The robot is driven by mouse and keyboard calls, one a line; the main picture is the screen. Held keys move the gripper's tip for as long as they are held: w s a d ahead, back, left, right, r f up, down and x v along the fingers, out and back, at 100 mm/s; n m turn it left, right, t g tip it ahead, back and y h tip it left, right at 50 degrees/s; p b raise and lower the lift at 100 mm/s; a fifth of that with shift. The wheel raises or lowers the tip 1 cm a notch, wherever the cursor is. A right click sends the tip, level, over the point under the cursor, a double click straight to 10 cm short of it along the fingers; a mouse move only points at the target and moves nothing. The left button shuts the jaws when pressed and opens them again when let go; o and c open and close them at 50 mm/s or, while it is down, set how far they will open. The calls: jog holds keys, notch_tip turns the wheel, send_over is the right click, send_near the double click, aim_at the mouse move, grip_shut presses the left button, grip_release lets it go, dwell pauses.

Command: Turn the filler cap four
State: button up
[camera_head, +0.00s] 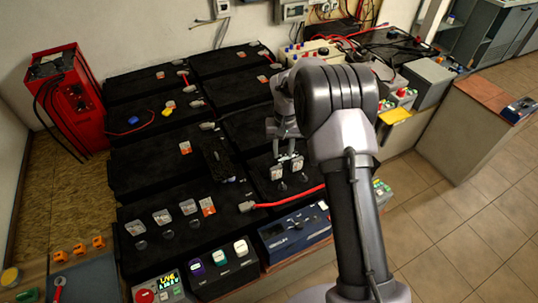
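My gripper (287,155) points down at the front right black battery (308,182). Its fingertips are right at a pair of small pale, clear-looking caps, a left one (276,172) and a right one (297,164). I cannot tell whether the fingers touch or enclose either cap, or whether they are open. The front left black battery (185,255) carries a row of similar pale caps, such as one at its left end (135,228), and an orange-marked piece (207,206) at the right end. No number four is readable on any cap. My arm hides part of the right side.
A red cable (292,198) crosses the front batteries near my gripper. A red charger (65,95) stands at the left. Tiled floor at the right is clear.

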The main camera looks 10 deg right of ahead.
aim_at(283, 184)
jog(key=f+b, duration=0.1)
jog(key=f, duration=0.4)
jog(key=f+b, duration=0.2)
jog(key=f, duration=0.4)
jog(key=f+b, duration=0.2)
jog(key=f, duration=0.4)
jog(key=shift+s+d+f, duration=0.1)
jog(key=shift+s+d, duration=0.15)
jog(key=shift+s, duration=0.15)
grip_shut()
